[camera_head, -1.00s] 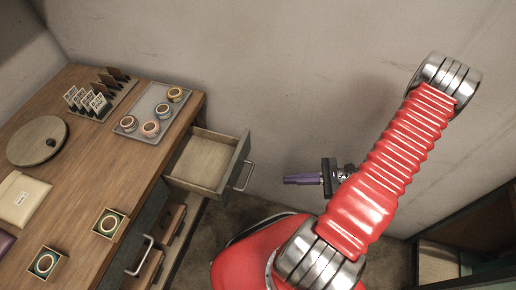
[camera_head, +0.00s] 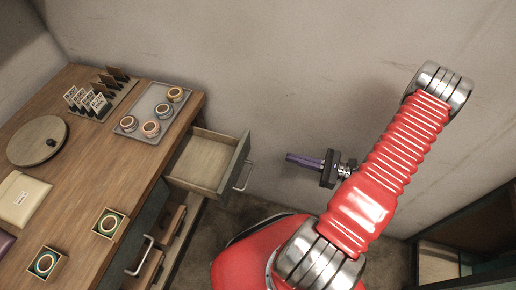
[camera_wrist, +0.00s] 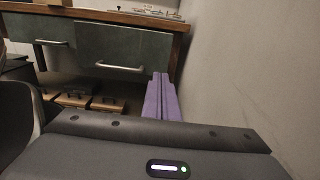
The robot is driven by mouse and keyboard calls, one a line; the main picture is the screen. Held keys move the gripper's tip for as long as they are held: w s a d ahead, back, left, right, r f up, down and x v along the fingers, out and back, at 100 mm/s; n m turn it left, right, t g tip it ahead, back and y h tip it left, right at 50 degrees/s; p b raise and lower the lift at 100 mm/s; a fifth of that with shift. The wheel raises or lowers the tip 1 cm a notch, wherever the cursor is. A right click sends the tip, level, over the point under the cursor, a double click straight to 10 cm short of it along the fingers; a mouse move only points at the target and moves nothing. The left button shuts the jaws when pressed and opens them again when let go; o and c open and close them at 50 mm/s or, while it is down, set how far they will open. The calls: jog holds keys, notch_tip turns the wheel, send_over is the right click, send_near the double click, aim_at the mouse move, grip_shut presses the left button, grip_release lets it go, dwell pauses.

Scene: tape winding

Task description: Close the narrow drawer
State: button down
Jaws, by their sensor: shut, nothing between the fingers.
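The narrow drawer (camera_head: 205,161) is pulled out at the far end of the wooden desk, with its bare inside showing. Its grey-green front has a metal bar handle (camera_head: 243,176); the front (camera_wrist: 122,47) also shows ahead in the wrist view. My gripper (camera_head: 289,157) has purple fingers, shut and empty. It is in the air to the right of the drawer front, pointing towards it, with a gap between. In the wrist view the fingers (camera_wrist: 160,78) appear at the right edge of the front; contact cannot be judged there.
A second drawer front (camera_wrist: 53,34) with a handle is beside it. The desk top carries a grey tray (camera_head: 160,94) of tape rolls, a card rack (camera_head: 117,97) and a round disc (camera_head: 37,141). A plain wall (camera_head: 300,75) stands close behind.

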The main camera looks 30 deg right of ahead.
send_near(248, 146)
jog(key=x, duration=0.5)
jog(key=shift+w+f, duration=0.15)
jog(key=shift+f, duration=0.2)
jog(key=shift+w+a, duration=0.4)
jog(key=shift+w, duration=0.1)
